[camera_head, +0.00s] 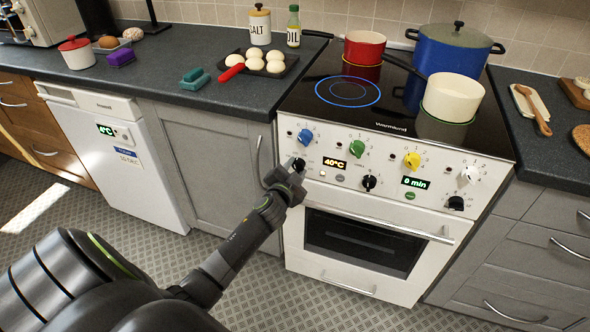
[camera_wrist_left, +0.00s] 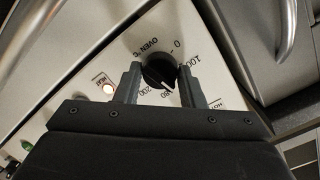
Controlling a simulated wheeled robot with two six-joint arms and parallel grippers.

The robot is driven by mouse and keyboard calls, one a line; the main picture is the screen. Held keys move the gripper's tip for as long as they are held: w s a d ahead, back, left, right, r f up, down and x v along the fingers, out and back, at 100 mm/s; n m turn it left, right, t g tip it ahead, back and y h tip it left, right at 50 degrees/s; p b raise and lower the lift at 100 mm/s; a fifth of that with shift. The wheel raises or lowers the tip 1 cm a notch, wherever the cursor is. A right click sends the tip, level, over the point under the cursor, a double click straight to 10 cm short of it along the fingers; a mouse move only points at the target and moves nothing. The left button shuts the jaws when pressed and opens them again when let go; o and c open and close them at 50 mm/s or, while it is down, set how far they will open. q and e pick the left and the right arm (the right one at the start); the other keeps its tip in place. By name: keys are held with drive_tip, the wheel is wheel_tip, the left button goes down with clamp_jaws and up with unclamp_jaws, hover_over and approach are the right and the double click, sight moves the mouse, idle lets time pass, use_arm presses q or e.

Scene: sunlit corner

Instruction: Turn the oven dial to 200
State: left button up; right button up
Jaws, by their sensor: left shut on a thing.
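The black oven dial (camera_head: 298,164) is on the left of the white oven's control panel, below a blue knob. My left gripper (camera_head: 294,174) reaches it from the front and is shut on it. In the left wrist view, the oven dial (camera_wrist_left: 158,70) sits between the two fingers, under the words OVEN °C. Its white mark points to the lower right, seemingly near the 180 label, with 200 beside it. The oven display (camera_head: 334,163) reads 40°C. A small heat lamp (camera_wrist_left: 108,88) is lit. My right gripper is not in view.
Other knobs share the panel: blue (camera_head: 305,136), green (camera_head: 357,148), yellow (camera_head: 412,160), white (camera_head: 467,176) and black (camera_head: 369,182). The oven door handle (camera_head: 380,222) runs below. A red pot (camera_head: 364,47), white pot (camera_head: 453,97) and blue pot (camera_head: 451,55) stand on the hob.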

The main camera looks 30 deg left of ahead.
use_arm(q)
drive_tip(key=m+y, duration=0.1)
drive_tip(key=m, duration=0.7)
drive_tip(key=shift+d+y+b, duration=0.1)
drive_tip(key=shift+y+b, duration=0.2)
drive_tip(key=shift+b, duration=0.1)
drive_tip(key=m, duration=0.2)
drive_tip(key=shift+f+m, duration=0.1)
drive_tip(key=shift+m, duration=0.3)
drive_tip(key=shift+m+y+b, duration=0.4)
drive_tip(key=shift+m, duration=0.7)
drive_tip(key=shift+m+t, duration=0.3)
drive_tip(key=shift+m, duration=0.6)
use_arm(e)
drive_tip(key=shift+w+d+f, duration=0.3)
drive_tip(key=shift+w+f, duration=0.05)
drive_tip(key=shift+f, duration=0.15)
use_arm(q)
drive_tip(key=shift+m, duration=0.3)
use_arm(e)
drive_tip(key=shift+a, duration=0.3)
use_arm(q)
drive_tip(key=o, duration=0.8)
drive_tip(key=shift+o, duration=0.9)
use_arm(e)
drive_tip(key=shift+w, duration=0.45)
